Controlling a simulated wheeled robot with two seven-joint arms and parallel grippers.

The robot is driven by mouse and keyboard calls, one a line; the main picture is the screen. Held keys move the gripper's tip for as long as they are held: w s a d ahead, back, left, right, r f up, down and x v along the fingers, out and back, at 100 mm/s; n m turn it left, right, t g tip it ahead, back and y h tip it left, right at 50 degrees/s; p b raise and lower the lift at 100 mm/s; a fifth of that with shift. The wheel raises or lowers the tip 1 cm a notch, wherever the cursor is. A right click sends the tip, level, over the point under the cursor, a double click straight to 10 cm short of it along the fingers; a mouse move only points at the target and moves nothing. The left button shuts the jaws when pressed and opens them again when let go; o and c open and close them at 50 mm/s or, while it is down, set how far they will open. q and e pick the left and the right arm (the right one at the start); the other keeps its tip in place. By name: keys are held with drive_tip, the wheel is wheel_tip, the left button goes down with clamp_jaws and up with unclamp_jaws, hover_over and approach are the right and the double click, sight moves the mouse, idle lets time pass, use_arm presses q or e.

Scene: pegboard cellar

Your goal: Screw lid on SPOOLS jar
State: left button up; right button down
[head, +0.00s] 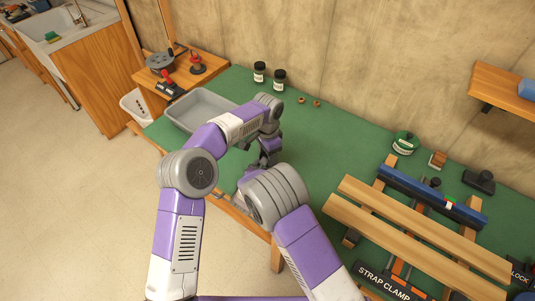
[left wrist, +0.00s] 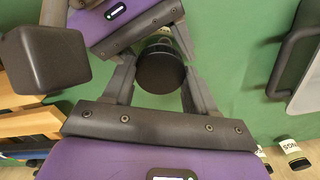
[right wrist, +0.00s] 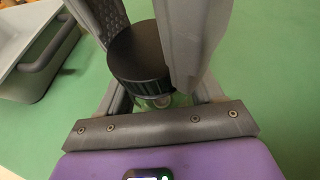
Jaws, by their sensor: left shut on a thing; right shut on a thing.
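A black lid (left wrist: 160,72) sits between the fingers of my left gripper (left wrist: 158,80), which is shut on it. The lid also shows in the right wrist view (right wrist: 138,52), over the clear glass of a jar (right wrist: 168,100). My right gripper (right wrist: 165,97) is shut on this jar below the lid. Lid and jar are close together; I cannot tell whether the thread is engaged. The jar's label is hidden, so its name cannot be read. In the head view my arms mostly hide both grippers and the jar.
A grey tray (head: 178,119) is at the left of the green bench (head: 335,135). Two dark-lidded jars (head: 260,72) (head: 279,80) stand at the back, near small brown pieces (head: 301,100). A wooden rack (head: 400,220) with a blue bar (head: 420,192) occupies the right.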

use_arm(q)
drive_tip(key=o, duration=1.2)
drive_tip(key=shift+c, duration=0.2)
drive_tip(key=shift+r, duration=2.25)
drive_tip(key=shift+c, duration=0.4)
drive_tip(key=n, duration=0.2)
drive_tip(key=r+n, duration=0.1)
drive_tip(key=n, duration=0.4)
drive_tip(key=shift+d+r, duration=0.1)
drive_tip(key=shift+r, duration=0.3)
drive_tip(key=n, duration=0.2)
drive_tip(key=r+n, duration=0.1)
drive_tip(key=n, duration=0.3)
drive_tip(key=shift+r+n, duration=0.35)
drive_tip(key=shift+n, duration=0.05)
drive_tip(key=shift+f, duration=0.1)
drive_tip(key=shift+f, duration=3.95)
